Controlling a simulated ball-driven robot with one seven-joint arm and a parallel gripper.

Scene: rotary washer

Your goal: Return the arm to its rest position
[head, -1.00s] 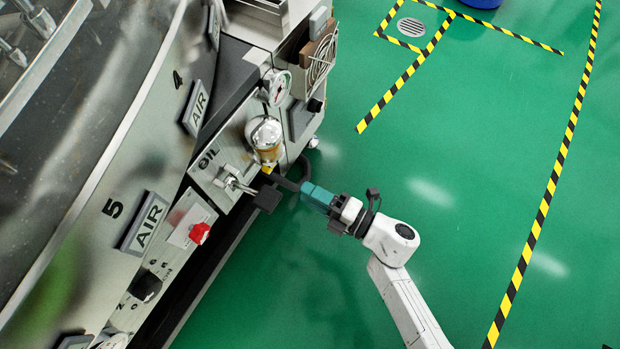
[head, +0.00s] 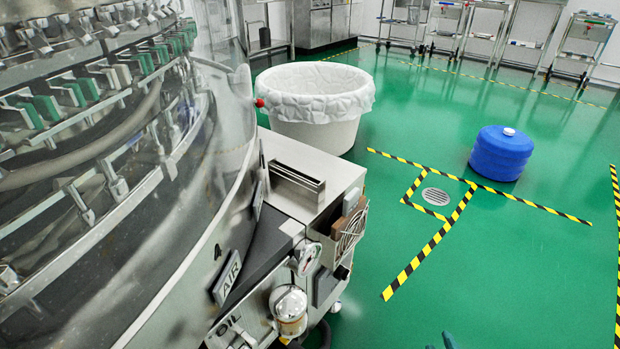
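Only a small teal tip (head: 447,341), seemingly part of my gripper, shows at the bottom edge of the head view, over the green floor. It is apart from the rotary washer (head: 240,262) and to the right of its control corner. The fingers cannot be made out, so their opening and anything between them are hidden. The rest of my arm is out of view. The washer's glass-walled drum fills the left side.
The oil unit (head: 290,305) and a fan box (head: 345,232) stick out at the washer's corner. A white lined bin (head: 313,135) stands behind it. A blue drum (head: 501,153) stands on the right. Carts (head: 585,45) line the back wall. Open floor lies at right.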

